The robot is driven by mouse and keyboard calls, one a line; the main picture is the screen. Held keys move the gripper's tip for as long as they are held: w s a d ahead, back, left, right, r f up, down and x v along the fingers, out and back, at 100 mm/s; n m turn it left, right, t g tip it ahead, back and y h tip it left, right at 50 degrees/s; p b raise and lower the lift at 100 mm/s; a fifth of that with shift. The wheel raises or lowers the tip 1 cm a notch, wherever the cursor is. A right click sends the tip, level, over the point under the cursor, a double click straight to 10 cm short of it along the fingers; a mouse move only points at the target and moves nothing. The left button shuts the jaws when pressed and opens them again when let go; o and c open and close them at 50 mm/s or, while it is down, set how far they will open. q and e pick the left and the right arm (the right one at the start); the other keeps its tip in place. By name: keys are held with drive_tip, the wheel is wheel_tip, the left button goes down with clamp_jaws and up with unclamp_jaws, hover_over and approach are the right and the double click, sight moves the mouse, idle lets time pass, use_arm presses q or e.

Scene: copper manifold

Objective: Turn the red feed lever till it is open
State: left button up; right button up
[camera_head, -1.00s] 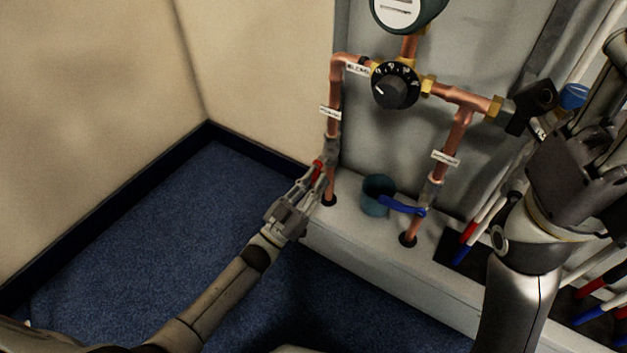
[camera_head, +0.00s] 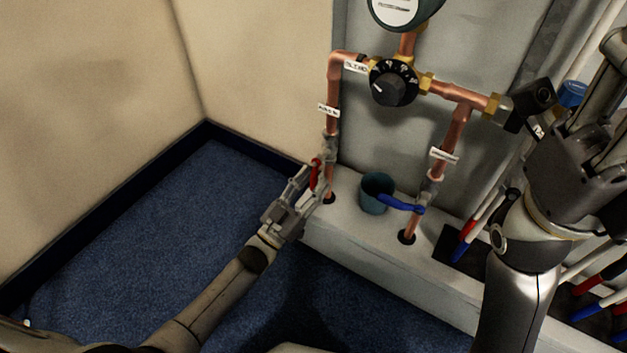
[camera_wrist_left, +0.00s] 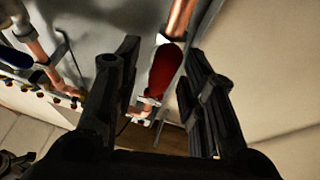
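The red feed lever (camera_head: 315,174) is on the valve of the left copper pipe (camera_head: 333,95), low down near the ledge. It looks steep, roughly along the pipe. My left gripper (camera_head: 310,180) is at the lever. In the left wrist view the red lever (camera_wrist_left: 165,70) lies between the two dark fingers of my left gripper (camera_wrist_left: 158,88), with gaps visible on both sides, so the gripper is open around it. Contact with a finger cannot be told. My right gripper (camera_head: 585,150) is at the right, and its fingers are not clear.
A blue lever (camera_head: 402,204) sits on the right pipe, beside a teal cup (camera_head: 376,194) on the grey ledge (camera_head: 390,268). A black dial (camera_head: 394,83) and a gauge (camera_head: 404,8) are above. Red and blue tipped pipes (camera_head: 478,226) stand at the right. Blue carpet (camera_head: 170,220) is clear at left.

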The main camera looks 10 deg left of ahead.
use_arm(q)
drive_tip(key=v, duration=1.1)
drive_tip(key=shift+s, duration=0.2)
drive_tip(key=shift+a, duration=0.1)
